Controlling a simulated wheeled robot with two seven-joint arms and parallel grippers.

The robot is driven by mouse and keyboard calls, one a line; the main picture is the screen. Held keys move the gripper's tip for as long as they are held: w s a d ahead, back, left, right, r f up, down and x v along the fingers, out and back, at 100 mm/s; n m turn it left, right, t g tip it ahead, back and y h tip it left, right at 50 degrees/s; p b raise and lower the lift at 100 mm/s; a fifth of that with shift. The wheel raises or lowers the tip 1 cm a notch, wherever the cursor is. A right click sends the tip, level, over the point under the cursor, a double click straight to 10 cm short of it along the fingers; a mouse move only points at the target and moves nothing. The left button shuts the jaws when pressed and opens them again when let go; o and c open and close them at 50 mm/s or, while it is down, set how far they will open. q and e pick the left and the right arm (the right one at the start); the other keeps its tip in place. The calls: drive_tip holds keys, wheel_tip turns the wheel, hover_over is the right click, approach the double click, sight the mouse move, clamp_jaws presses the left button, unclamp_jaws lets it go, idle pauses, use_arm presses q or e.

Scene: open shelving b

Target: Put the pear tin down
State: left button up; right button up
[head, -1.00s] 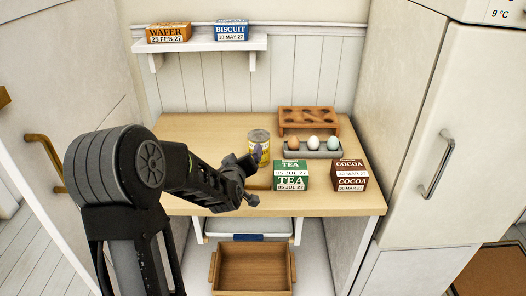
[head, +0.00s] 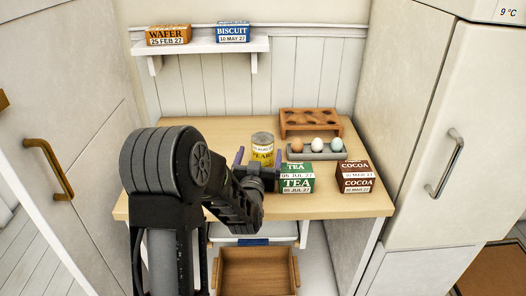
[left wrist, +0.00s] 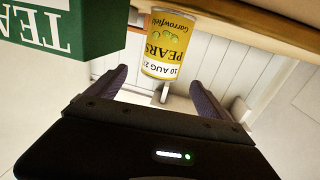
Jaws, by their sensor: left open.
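The pear tin (head: 262,146), yellow-labelled with a silver top, stands upright on the wooden worktop (head: 200,140), left of the egg tray. My left gripper (head: 258,160) is open in front of the tin, its purple fingers spread to either side. The left wrist view is upside down. There the tin (left wrist: 166,48) shows beyond and between the open fingertips (left wrist: 158,82), with a gap to both fingers. The gripper holds nothing. My right gripper is not in view.
Green tea boxes (head: 297,178) are stacked just right of my left gripper, close to it. Cocoa boxes (head: 355,176) stand further right. Behind are a grey egg tray (head: 333,154) with eggs and a wooden holed rack (head: 310,120). The worktop's left side is clear.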

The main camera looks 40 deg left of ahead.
sight(261, 145)
use_arm(q)
drive_tip(key=shift+w+a, duration=0.1)
drive_tip(key=shift+w, duration=0.05)
drive_tip(key=x, duration=0.2)
drive_tip(key=p+x, duration=0.1)
drive_tip(key=x, duration=0.2)
drive_tip(key=shift+a+r, duration=0.1)
drive_tip(key=shift+r, duration=0.1)
drive_tip(key=shift+c, duration=0.2)
idle(0.4)
drive_tip(key=shift+r, duration=0.1)
clamp_jaws()
idle(0.7)
